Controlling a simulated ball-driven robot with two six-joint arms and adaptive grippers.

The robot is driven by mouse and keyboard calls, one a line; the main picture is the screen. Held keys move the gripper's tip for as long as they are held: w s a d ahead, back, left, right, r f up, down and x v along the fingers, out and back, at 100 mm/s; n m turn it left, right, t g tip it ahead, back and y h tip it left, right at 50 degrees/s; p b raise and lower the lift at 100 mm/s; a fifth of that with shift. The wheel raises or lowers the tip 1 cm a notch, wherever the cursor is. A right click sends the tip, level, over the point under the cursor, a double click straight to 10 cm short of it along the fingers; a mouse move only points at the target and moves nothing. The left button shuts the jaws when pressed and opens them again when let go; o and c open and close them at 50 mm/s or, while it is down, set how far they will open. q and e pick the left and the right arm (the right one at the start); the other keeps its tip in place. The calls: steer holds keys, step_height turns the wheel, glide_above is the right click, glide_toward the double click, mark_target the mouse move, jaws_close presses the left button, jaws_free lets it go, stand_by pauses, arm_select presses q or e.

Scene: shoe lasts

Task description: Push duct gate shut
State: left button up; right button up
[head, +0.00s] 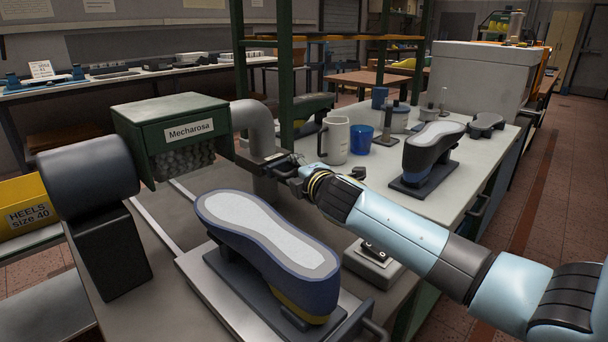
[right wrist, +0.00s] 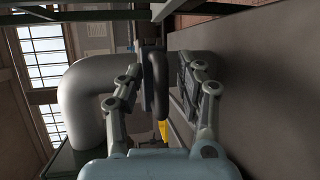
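The grey duct (head: 254,122) rises from the bench and bends left into the green Mecharosa box. A dark gate plate (head: 248,163) crosses the duct's upright part. My right gripper (head: 281,168) is at the right side of the duct, close to the gate. In the right wrist view the duct's bend (right wrist: 88,95) lies left of the fingers. The right gripper's fingers (right wrist: 160,88) stand apart, with a dark rounded bar (right wrist: 158,80), apparently the gate's handle, between or just beyond them. Contact is not clear. How far the gate is in is hidden. My left gripper is not in view.
The green Mecharosa box (head: 173,133) stands left of the duct. A blue shoe last (head: 268,240) lies in front on a metal plate. A mug (head: 336,141), blue cup (head: 361,139) and another last (head: 428,155) stand right of the duct, behind my forearm.

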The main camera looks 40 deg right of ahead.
steer(key=v, duration=1.1)
steer(key=shift+s, duration=0.25)
